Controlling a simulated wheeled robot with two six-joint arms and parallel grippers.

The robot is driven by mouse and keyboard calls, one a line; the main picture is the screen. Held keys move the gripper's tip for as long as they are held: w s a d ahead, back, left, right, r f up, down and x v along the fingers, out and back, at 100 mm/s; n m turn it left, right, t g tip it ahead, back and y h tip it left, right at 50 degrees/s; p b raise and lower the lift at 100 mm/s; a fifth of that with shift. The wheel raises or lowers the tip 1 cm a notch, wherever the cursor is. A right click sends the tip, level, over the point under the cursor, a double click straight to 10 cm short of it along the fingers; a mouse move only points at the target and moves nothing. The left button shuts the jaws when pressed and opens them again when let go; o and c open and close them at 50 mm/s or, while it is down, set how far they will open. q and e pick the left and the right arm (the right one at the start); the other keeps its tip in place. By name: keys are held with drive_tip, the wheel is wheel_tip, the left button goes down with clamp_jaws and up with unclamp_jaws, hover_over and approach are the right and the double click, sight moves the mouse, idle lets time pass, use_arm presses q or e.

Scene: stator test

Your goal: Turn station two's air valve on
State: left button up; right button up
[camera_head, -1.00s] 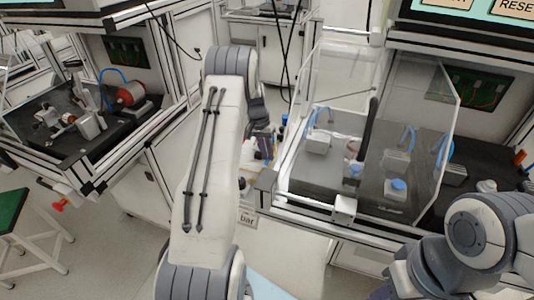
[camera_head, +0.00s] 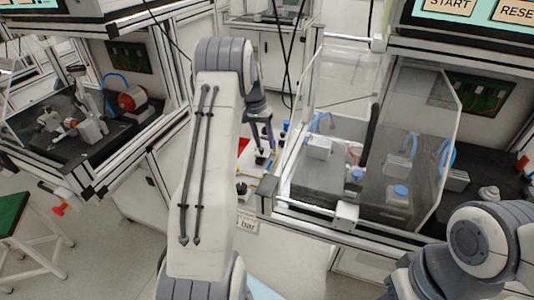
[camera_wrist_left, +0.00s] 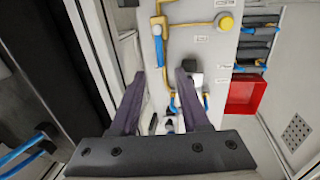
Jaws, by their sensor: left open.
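My left gripper (camera_head: 264,143) is open with nothing between its fingers, above a white panel between two stations. In the left wrist view, its two dark fingers (camera_wrist_left: 162,75) point at that panel (camera_wrist_left: 213,60), which carries yellow pipes (camera_wrist_left: 178,24), a yellow round part (camera_wrist_left: 226,22) and blue fittings. A dark part with a grey block (camera_wrist_left: 194,79) shows by the right finger, partly hidden. I cannot tell which part is station two's air valve. My right gripper is not in view.
A clear guard (camera_head: 425,140) encloses the right station's bench. A red box (camera_wrist_left: 246,95) and blue tubes (camera_wrist_left: 250,67) are on the panel's right. A green-topped stool (camera_head: 12,215) stands at lower left.

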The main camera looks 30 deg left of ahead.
use_arm(q)
drive_tip(key=shift+s+a+r, duration=0.1)
drive_tip(key=shift+a+r, duration=0.05)
drive_tip(key=shift+r, duration=0.6)
drive_tip(key=shift+a+r, duration=0.15)
drive_tip(key=shift+r, duration=0.6)
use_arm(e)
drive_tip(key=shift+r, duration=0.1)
